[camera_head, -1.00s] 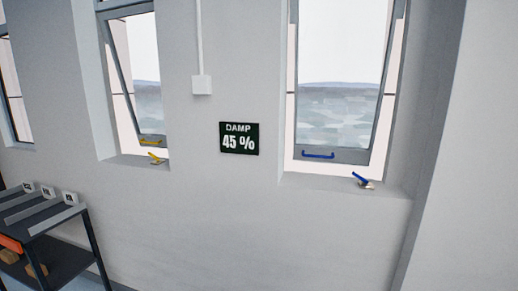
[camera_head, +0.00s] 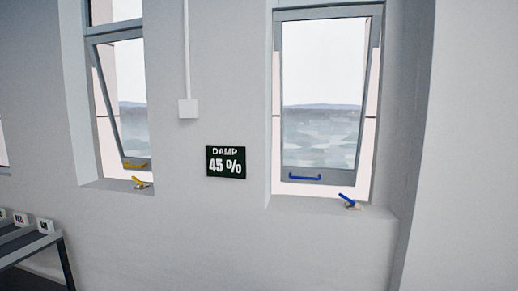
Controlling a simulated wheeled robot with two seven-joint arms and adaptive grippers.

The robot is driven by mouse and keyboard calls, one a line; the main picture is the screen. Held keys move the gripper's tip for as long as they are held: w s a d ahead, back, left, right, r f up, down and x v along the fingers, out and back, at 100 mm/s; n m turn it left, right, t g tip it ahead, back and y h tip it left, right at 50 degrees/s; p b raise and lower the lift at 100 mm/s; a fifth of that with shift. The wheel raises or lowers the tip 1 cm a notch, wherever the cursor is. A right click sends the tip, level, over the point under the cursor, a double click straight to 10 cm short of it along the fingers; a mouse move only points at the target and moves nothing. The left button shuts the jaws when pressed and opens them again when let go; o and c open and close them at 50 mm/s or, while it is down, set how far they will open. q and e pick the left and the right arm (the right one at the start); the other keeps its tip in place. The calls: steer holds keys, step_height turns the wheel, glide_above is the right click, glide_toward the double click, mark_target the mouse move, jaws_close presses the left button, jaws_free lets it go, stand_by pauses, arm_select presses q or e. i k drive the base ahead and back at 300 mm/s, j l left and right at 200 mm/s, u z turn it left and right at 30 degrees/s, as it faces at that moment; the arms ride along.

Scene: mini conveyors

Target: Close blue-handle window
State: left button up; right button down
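The window with the blue handle (camera_head: 305,177) is at the right in the head view. Its grey sash (camera_head: 328,181) is tilted, with its lower edge standing away from the frame, so the window is open. The blue bar handle runs along the lower left of the sash. A blue lever latch (camera_head: 348,200) sits on the sill (camera_head: 313,202) below the sash's right side. Neither of my grippers is in view.
A second window with a yellow handle (camera_head: 135,165) and yellow latch (camera_head: 141,183) is tilted open at the left. A dark sign (camera_head: 225,161) reads "DAMP 45 %". A rack (camera_head: 38,243) with small labels stands at lower left. A wall juts out at the right.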

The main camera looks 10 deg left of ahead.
mark_target(326, 176)
steer(key=i+l, duration=0.15)
steer(key=l, duration=0.25)
steer(key=i+l, duration=0.15)
steer(key=l, duration=0.2)
steer(key=i+l, duration=0.15)
steer(key=l, duration=0.25)
steer(key=i+l+u, duration=0.1)
steer(key=l, duration=0.25)
steer(key=i+l, duration=0.2)
steer(key=l, duration=0.2)
steer(key=i+l, duration=0.15)
steer(key=l, duration=0.25)
steer(key=i+l, duration=0.15)
steer(key=l, duration=0.2)
